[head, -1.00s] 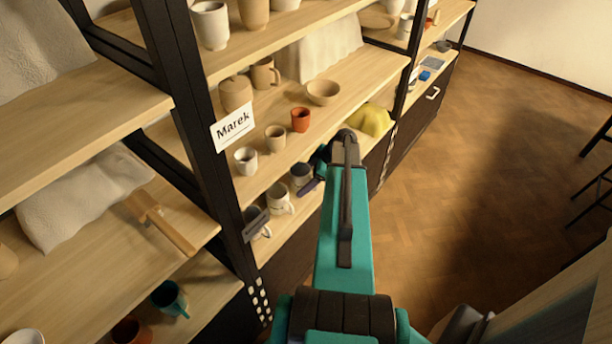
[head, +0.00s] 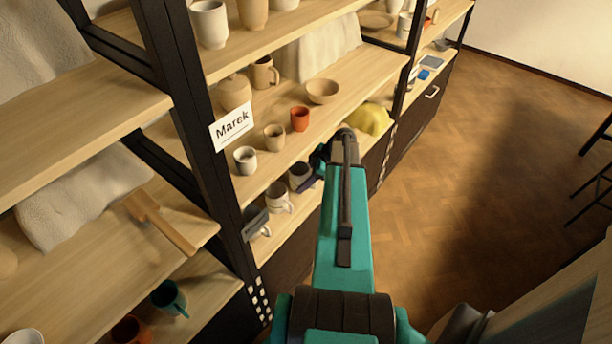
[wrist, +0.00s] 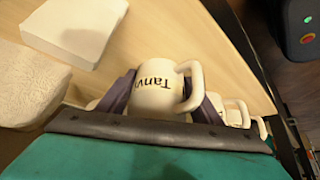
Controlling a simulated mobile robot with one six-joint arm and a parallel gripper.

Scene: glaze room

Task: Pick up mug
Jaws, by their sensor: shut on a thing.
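A white mug (wrist: 155,92) with dark lettering that begins "Tanv" stands between the fingers of my gripper (wrist: 162,100) in the wrist view. Its handle is on the right side, beside the right finger. My gripper is shut on this mug. In the head view the mug (head: 299,175) is on or just above the lower shelf, and my gripper (head: 312,178) reaches it from the right. My arm hides part of that area. I cannot tell whether the mug's base touches the shelf.
Another white mug (head: 278,197) stands close by, nearer the shelf post. A grey object (head: 255,224) is beside the post. An orange cup (head: 300,119) and a bowl (head: 322,91) stand on the shelf above. A white block (wrist: 76,28) lies behind in the wrist view.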

